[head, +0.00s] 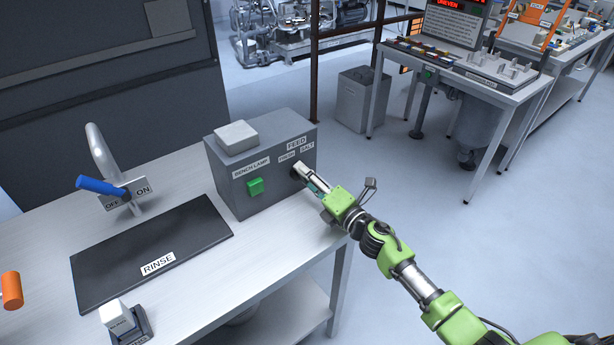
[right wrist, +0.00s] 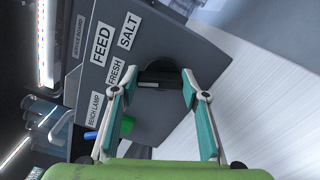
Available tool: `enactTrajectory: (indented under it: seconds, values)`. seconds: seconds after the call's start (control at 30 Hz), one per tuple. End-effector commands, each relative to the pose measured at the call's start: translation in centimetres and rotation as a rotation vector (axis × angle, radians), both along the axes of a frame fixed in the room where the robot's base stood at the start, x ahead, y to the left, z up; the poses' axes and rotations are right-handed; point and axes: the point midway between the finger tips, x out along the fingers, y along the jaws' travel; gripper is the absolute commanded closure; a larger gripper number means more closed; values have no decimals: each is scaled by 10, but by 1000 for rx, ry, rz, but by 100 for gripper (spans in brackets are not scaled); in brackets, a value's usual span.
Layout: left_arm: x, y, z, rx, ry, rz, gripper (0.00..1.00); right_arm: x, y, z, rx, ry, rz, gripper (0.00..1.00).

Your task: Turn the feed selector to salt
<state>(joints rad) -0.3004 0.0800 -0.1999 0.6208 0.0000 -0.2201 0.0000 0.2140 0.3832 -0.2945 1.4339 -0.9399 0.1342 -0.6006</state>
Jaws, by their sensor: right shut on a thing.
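The grey control box (head: 240,190) stands on the bench with FEED, FRESH and SALT labels on its front. The feed selector (right wrist: 160,72) is a dark round knob below the FRESH and SALT labels. In the head view it is mostly hidden behind my right gripper (head: 303,174). In the right wrist view the teal fingers of my right gripper (right wrist: 160,88) are on both sides of the knob and closed on it. A pale bar shows on the knob between the fingers; I cannot tell which label it points to. My left gripper is out of view.
A green button (head: 255,187) sits left of the selector under the BENCH LAMP label. A blue-handled OFF/ON lever (head: 100,186), a black RINSE mat (head: 150,250) and a small white switch (head: 116,315) are on the bench.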

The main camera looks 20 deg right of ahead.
Motion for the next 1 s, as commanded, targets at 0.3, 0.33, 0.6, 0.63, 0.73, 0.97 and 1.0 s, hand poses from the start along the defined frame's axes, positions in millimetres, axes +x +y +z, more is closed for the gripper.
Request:
enactTrajectory:
  seconds: [0.3,0.33,0.6,0.63,0.73,0.97,1.0]
  values:
    - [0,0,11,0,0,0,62,1,-2,0,281,104,-2,80]
    - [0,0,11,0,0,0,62,1,-2,0,309,114,-2,80]
    - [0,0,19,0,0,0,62,1,-2,-1,548,201,-2,80]
    - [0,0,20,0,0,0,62,1,-2,-1,574,210,-2,80]
    - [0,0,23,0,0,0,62,1,-3,-2,657,240,-3,80]
    - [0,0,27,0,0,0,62,1,-3,-3,811,296,-3,80]
    - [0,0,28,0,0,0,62,1,-3,-3,834,304,-3,80]
